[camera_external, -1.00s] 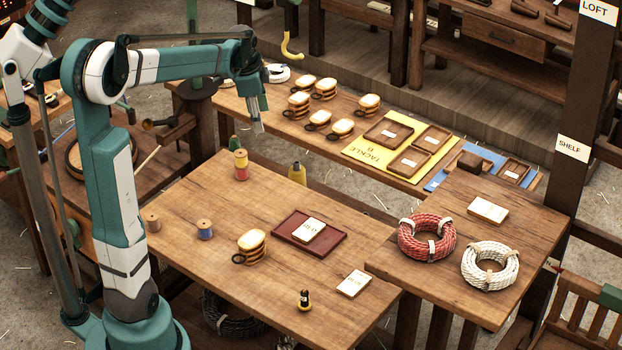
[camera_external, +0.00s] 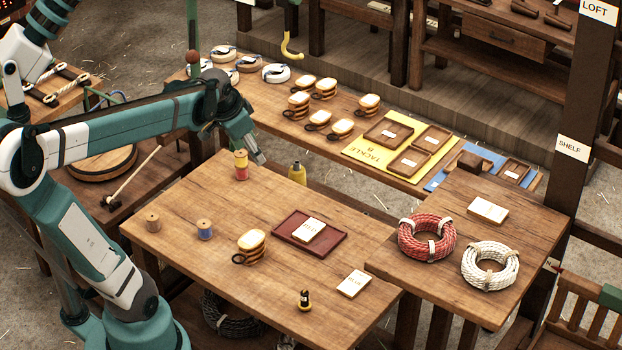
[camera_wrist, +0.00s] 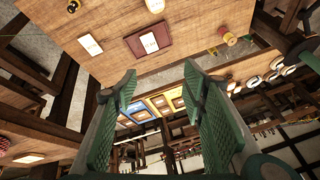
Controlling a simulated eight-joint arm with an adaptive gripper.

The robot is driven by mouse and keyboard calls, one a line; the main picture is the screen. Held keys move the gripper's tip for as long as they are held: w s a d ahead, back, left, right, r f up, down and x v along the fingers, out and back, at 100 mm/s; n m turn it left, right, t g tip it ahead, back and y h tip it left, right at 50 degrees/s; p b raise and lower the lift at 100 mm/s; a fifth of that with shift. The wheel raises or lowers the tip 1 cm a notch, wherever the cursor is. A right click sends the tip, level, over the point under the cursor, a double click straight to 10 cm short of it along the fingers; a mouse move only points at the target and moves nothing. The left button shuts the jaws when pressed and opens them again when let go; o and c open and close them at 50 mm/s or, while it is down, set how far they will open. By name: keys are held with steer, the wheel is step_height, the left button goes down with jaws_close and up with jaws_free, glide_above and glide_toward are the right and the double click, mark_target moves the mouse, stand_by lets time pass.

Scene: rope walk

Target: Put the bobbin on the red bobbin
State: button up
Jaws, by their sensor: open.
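A yellow bobbin (camera_external: 240,156) stands on top of a red bobbin (camera_external: 241,173) at the back corner of the front table; the two look upright and stacked. In the wrist view the stack shows its yellow top (camera_wrist: 230,38). A blue bobbin (camera_external: 204,230) and a tan bobbin (camera_external: 152,222) stand separately near the table's left side. My gripper (camera_external: 261,159) is tilted just right of the stack in the outside view, apparently above the table. In the wrist view my gripper (camera_wrist: 160,82) has its fingers wide apart with nothing between them.
A yellow-cheeked block (camera_external: 252,242), a dark red tray (camera_external: 310,234) with a card, another card (camera_external: 354,283) and a small black-and-yellow item (camera_external: 304,300) lie on the table. A yellow bottle-like thing (camera_external: 297,173) stands behind its edge. Rope coils (camera_external: 427,236) are right.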

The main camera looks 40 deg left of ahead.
steer(key=s+d+f+n+t, duration=0.1)
steer(key=s+d+f+n, duration=0.1)
steer(key=s, duration=0.3)
steer(key=s+d+f+n, duration=0.2)
steer(key=s+d, duration=0.1)
steer(key=s, duration=0.3)
steer(key=shift+s+d+f+t+h, duration=0.15)
steer(key=shift+s+d+t+h, duration=0.15)
steer(key=shift+t, duration=0.1)
